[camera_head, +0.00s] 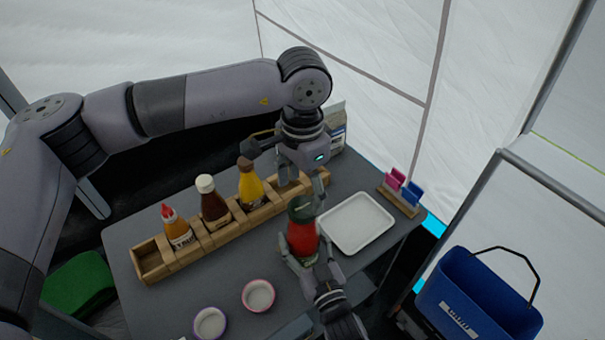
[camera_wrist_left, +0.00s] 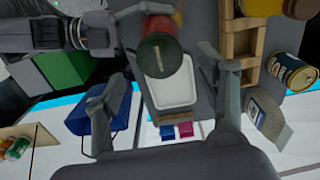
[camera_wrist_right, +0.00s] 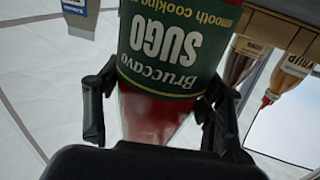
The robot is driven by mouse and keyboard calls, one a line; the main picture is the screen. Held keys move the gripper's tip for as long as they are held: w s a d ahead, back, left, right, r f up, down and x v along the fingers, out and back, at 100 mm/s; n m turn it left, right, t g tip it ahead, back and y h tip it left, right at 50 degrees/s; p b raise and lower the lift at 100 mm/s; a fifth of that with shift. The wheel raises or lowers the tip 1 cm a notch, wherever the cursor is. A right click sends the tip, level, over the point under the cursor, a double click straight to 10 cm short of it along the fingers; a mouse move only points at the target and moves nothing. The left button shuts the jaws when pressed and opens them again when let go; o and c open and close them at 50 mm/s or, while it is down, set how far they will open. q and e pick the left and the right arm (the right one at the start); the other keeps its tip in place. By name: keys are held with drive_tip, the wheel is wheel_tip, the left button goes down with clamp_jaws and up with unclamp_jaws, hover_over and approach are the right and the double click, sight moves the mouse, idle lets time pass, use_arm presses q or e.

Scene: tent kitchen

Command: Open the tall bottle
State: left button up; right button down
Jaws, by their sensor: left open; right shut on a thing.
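The tall bottle (camera_head: 303,240) is red with a dark green cap and a green label. In the right wrist view the label of the bottle (camera_wrist_right: 165,60) reads "Sugo". My right gripper (camera_head: 312,268) is shut on the bottle's body, near the middle of the table. My left gripper (camera_head: 304,190) is open just above the cap, pointing down. In the left wrist view the dark cap (camera_wrist_left: 160,55) lies between the spread fingers of the left gripper (camera_wrist_left: 160,92), apart from both. The bottle's base is hidden in the head view.
A wooden rack (camera_head: 205,235) holds several sauce bottles on the left. A white tray (camera_head: 356,222) lies right of the bottle. Two small bowls (camera_head: 258,295) (camera_head: 210,323) stand at the front. A blue bucket (camera_head: 478,300) is beyond the table's right edge.

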sight(303, 207)
use_arm(q)
drive_tip(key=shift+f, duration=2.2)
